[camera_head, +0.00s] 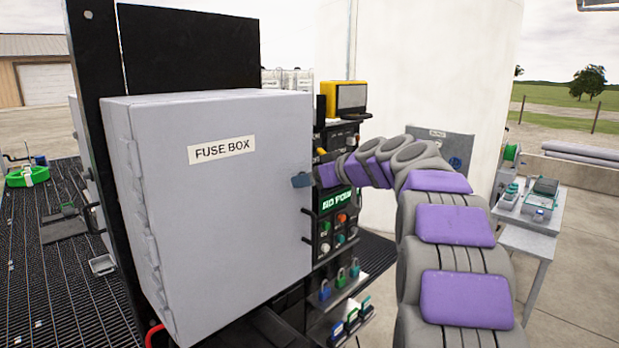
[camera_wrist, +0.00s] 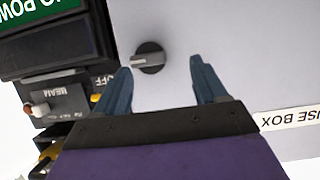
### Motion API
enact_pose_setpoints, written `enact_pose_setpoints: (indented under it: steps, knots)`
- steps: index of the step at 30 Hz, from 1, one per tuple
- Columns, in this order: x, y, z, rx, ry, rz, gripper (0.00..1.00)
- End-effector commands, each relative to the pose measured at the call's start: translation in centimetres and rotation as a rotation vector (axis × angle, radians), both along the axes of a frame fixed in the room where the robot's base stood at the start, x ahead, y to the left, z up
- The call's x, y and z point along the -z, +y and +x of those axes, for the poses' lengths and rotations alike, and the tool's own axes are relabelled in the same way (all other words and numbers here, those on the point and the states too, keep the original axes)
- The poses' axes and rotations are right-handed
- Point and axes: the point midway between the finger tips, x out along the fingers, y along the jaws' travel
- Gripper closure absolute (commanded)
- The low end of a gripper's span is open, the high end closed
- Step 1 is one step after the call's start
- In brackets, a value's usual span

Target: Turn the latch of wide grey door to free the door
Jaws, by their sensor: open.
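The wide grey door (camera_head: 225,220) of the fuse box bears a "FUSE BOX" label (camera_head: 222,149) and looks closed in the head view. The wrist view shows the door face (camera_wrist: 240,50) upside down. The latch (camera_wrist: 148,57) is a dark round knob with a lighter grip bar lying roughly level in the wrist view. My gripper (camera_wrist: 158,62) is open, its two blue fingers apart, with the latch between and just beyond the tips, nearer the left finger. I cannot tell whether they touch.
A control panel (camera_head: 335,220) with a green display and buttons stands right of the door; its switches (camera_wrist: 55,104) are close to the left finger in the wrist view. A side table (camera_head: 530,215) stands at right.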

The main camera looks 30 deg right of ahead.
Motion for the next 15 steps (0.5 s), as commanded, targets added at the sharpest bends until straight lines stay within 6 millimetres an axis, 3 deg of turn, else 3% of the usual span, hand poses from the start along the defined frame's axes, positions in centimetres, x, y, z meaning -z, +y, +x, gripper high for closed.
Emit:
enact_pose_setpoints:
  steps: [5,12,15]
  knots:
    - [0.69,0.11,0.94,-0.003,0.005,0.004,0.28]
    - [0.26,0.7,0.61,-0.003,0.0,-0.001,0.28]
    - [0.17,0.97,0.57,-0.002,-0.001,-0.003,0.38]
